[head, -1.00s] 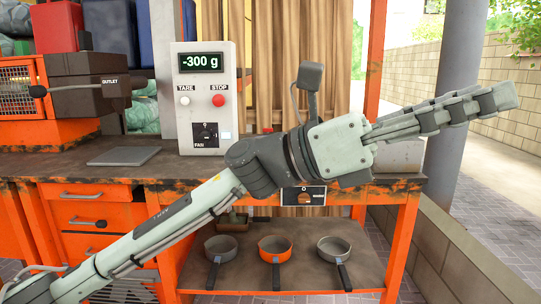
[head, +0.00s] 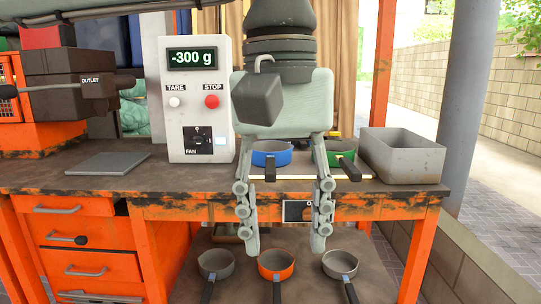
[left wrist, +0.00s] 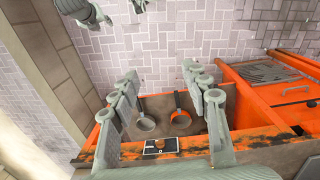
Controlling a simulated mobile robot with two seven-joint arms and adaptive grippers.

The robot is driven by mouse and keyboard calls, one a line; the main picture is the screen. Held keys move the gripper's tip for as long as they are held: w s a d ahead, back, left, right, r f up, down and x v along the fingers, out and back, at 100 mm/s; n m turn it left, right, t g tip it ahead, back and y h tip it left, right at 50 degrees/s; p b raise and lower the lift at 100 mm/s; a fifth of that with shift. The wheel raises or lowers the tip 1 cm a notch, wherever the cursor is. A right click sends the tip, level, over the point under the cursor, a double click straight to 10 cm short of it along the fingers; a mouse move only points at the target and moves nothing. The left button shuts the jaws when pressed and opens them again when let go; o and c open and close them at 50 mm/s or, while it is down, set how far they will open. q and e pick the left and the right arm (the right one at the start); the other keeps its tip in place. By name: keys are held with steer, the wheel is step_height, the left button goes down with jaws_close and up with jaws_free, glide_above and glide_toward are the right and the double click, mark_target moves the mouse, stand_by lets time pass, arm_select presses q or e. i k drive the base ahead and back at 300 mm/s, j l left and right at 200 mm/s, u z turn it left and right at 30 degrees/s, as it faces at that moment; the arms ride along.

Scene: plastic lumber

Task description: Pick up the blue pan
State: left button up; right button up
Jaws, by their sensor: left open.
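The blue pan (head: 277,153) sits on the workbench top in the head view, its dark handle pointing toward me. My left gripper (head: 284,238) hangs in front of it, fingers pointing down, spread open and empty. The gripper partly covers the pan, and its fingertips are below the bench-top edge in the picture. The left wrist view shows the open fingers (left wrist: 165,110) with lower-shelf pans between them; I cannot make out the blue pan there. Part of what looks like my right gripper (left wrist: 88,12) shows at that view's top left; its jaw state is unclear.
A green pan (head: 341,150) stands right of the blue one, then a grey bin (head: 403,160). A scale box (head: 198,110) reading -300 g stands left. Several pans, including an orange one (head: 276,263), are on the lower shelf. The bench's front edge (head: 180,208) is near the fingers.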

mark_target(269, 154)
steer(key=i, duration=1.15)
